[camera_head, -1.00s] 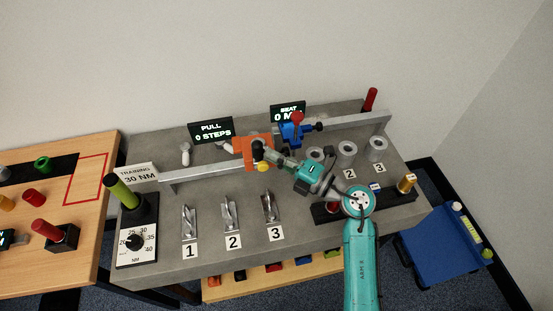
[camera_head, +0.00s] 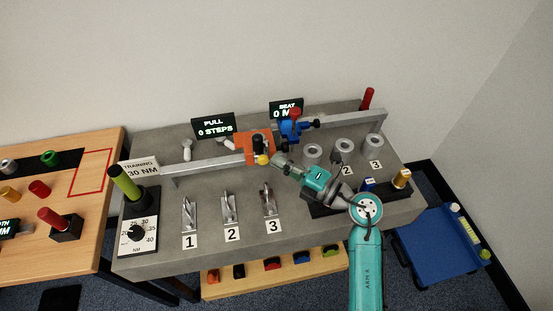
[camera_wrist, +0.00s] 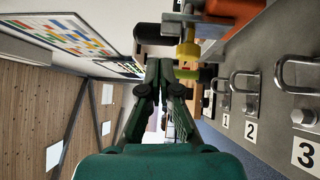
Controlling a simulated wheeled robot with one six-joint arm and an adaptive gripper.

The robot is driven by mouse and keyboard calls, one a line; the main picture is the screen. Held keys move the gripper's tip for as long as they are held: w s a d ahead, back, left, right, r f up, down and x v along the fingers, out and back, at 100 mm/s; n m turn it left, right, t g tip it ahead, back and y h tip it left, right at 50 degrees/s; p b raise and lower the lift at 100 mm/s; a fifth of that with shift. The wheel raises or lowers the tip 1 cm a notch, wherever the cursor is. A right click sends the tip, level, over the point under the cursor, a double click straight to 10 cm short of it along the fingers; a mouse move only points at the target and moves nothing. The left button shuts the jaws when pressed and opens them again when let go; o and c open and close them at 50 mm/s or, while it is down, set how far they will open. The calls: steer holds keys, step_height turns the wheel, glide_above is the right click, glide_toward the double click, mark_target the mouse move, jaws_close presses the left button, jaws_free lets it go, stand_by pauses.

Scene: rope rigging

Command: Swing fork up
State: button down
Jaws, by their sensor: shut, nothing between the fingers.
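The orange unit (camera_head: 258,143) sits on the long grey rail (camera_head: 212,164), with a black part on top and a yellow knob (camera_head: 263,160) at its front. In the wrist view the orange body (camera_wrist: 236,10) and the yellow knob (camera_wrist: 188,50) show near the top, above and right of my fingertips. My gripper (camera_head: 277,159) is just right of the yellow knob in the head view. In the wrist view its dark green fingers (camera_wrist: 160,82) are together and empty, with a gap to the knob. I cannot tell which part is the fork.
A blue unit (camera_head: 292,129) with a red knob sits further right on the rail. Numbered metal bails (camera_head: 230,211) stand along the bench front. Several grey rings (camera_head: 344,147) stand at the right. A green-handled tool (camera_head: 126,183) stands at the bench's left end.

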steer(key=v, duration=0.8)
steer(key=shift+s+d+r, duration=0.25)
steer(key=shift+s+r, duration=0.1)
steer(key=shift+s, duration=0.05)
steer(key=s+d+m+t+h, duration=0.2)
steer(key=s+d+m+t, duration=0.1)
steer(key=s+m+t, duration=1)
steer(key=s+d+f+m+g+h, duration=0.2)
steer(key=s+m+h, duration=0.3)
steer(key=s, duration=0.3)
steer(key=s+d+f+m+g+h, duration=0.2)
steer(key=s+d+m+h, duration=0.2)
steer(key=s+m, duration=0.3)
steer(key=s+d+f+m+g+h, duration=0.3)
steer(key=s+d+m+h, duration=0.1)
steer(key=s, duration=0.5)
steer(key=shift+m+h, duration=0.8)
steer(key=shift+m, duration=0.3)
